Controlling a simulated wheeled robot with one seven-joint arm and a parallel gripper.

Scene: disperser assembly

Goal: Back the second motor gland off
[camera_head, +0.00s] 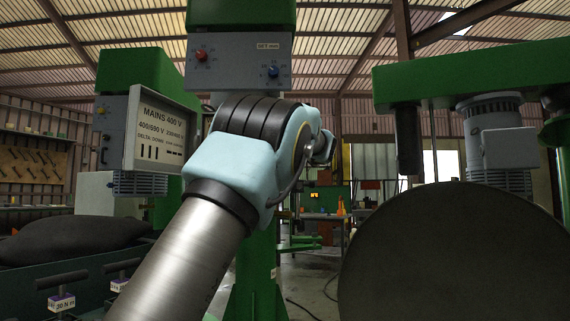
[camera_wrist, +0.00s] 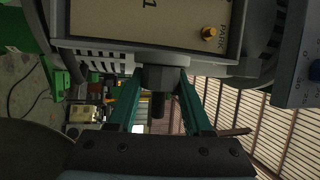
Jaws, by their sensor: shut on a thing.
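In the wrist view my gripper (camera_wrist: 160,84) has its two green fingers closed on a dark grey hexagonal gland (camera_wrist: 161,74). The gland sits at the lower edge of a grey box (camera_wrist: 120,50), and whether it is still threaded in cannot be told. A narrower dark piece (camera_wrist: 158,105) shows beyond it between the fingers. A brass gland (camera_wrist: 208,33) rests on the box's beige face beside the word PARK, apart from my fingers. In the head view my gripper is hidden behind my own arm.
In the head view a green machine carries a grey motor (camera_head: 490,112) at right, above a large dark round shape (camera_head: 450,255). A MAINS 400 V panel (camera_head: 162,130) and a grey control box (camera_head: 238,62) stand at left. Torque tools (camera_head: 61,300) lie low left.

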